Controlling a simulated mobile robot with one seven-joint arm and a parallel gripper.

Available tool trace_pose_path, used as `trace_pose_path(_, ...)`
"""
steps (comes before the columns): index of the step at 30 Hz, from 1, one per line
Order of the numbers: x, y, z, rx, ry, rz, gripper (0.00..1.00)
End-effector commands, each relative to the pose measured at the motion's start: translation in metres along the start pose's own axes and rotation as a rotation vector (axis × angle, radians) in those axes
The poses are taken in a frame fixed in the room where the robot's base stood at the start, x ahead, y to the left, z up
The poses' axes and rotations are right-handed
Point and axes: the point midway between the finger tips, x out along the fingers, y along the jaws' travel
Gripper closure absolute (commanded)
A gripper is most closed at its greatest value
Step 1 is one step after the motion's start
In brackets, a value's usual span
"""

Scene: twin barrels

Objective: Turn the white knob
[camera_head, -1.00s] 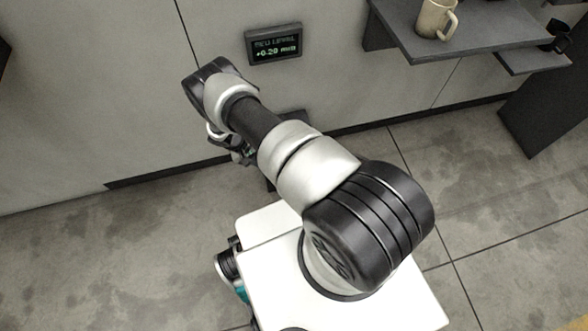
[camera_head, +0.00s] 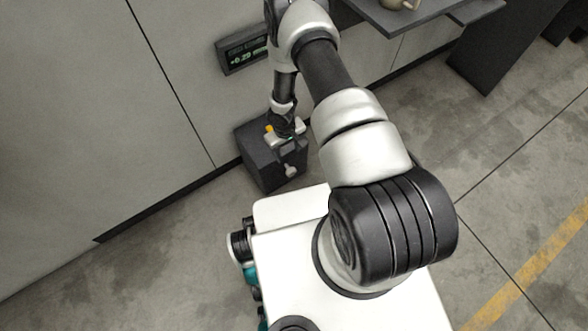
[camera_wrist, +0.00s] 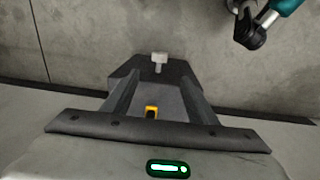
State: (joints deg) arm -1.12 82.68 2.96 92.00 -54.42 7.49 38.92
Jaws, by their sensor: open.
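The white knob (camera_head: 290,171) sticks out of the near side of a dark box (camera_head: 262,166) that stands by the wall. In the wrist view the knob (camera_wrist: 159,61) is at the upper middle, beyond the fingers. My gripper (camera_head: 287,135) is over the top of the box, pointing down, behind the knob in the head view. In the wrist view my gripper (camera_wrist: 160,88) is open, one finger on each side, with nothing seen held between them. The knob appears apart from the fingers. Whether the fingers touch the box top is unclear.
A yellow part (camera_head: 268,129) sits on the box top; it also shows between the fingers in the wrist view (camera_wrist: 152,111). A small wall display (camera_head: 243,50) hangs behind the box. A shelf (camera_head: 412,14) with a mug (camera_head: 398,4) is at upper right. Floor beside the box is clear.

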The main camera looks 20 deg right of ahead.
Motion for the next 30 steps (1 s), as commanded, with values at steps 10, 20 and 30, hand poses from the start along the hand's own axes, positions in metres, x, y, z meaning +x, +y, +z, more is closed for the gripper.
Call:
trace_pose_path(10, 0.070, 0.000, 0.002, 0.005, -0.002, 0.000, 0.47)
trace_pose_path(20, 0.140, 0.001, 0.001, 0.006, -0.002, 0.001, 0.47)
trace_pose_path(30, 0.169, 0.001, 0.000, 0.003, -0.001, 0.002, 0.47)
